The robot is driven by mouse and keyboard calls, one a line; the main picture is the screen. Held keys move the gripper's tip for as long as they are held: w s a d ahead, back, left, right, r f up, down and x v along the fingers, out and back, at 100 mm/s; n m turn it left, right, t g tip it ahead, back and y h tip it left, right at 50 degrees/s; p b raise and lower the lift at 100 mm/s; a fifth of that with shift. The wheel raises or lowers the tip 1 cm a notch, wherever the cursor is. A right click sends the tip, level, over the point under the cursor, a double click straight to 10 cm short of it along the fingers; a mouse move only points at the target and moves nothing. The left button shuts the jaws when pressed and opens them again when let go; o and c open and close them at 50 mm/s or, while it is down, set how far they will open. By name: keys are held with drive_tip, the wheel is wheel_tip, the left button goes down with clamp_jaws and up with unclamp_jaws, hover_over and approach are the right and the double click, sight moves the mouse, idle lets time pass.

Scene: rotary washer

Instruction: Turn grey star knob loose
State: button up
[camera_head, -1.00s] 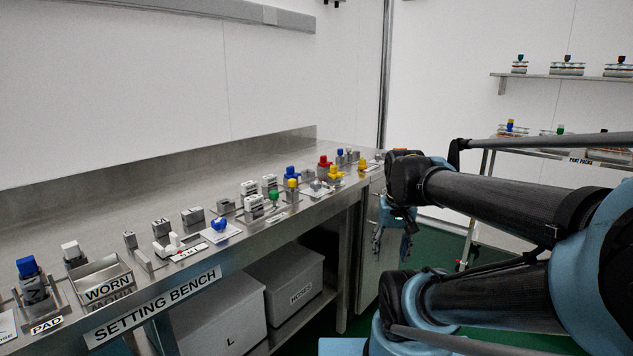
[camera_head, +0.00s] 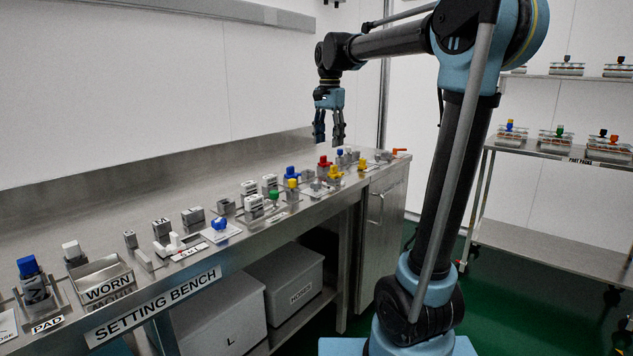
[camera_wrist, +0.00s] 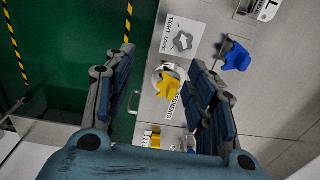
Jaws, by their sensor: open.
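The grey star knob (camera_wrist: 183,42) appears in the wrist view as a small grey star shape with a white arrow, on a white plate marked TIGHT and LOOSE. In the head view it seems to be the small grey piece (camera_head: 316,186) near the bench's front edge, too small to make out well. My gripper (camera_head: 329,139) points down above the far part of the bench, open and empty, clear of the knob. In the wrist view its fingers (camera_wrist: 162,60) are spread wide, and the knob lies beyond them, nearer the right finger.
A red knob (camera_head: 324,162) and several other fittings crowd the setting bench (camera_head: 160,278). A shelf cart (camera_head: 540,240) stands at the right.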

sight(316, 182)
drive_tip(key=w+a+r+m, duration=0.1)
drive_tip(key=w+a+r, duration=0.1)
drive_tip(key=w+a, duration=0.15)
drive_tip(key=f, duration=1.7)
drive_tip(key=shift+s+a+f, duration=0.1)
drive_tip(key=shift+a+f, duration=0.15)
drive_tip(key=shift+c, duration=0.3)
drive_tip(key=c, duration=1)
